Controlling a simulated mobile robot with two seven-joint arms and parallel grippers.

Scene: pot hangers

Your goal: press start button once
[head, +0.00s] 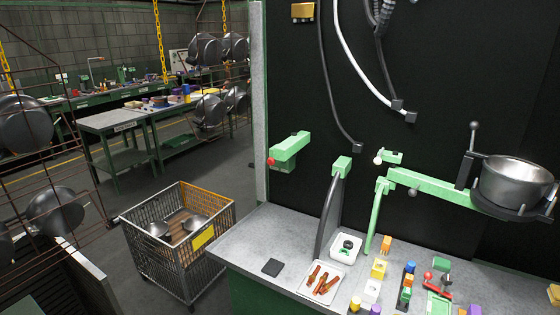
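A white box with a round dark-and-green top (346,246) sits on the grey workbench (245,240). It looks like a button box, but I cannot read any label on it. A small red knob (271,161) is on the left end of a green bracket (290,147) at the dark panel. I cannot tell which of these is the start button. Neither of my grippers shows in the head view.
A metal pot (515,181) sits in a dark ring holder on a green arm (430,185). A white tray (323,283) holds brown sticks. Small coloured parts crowd the bench's right. A wire cart (180,262) stands left. Cables hang above.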

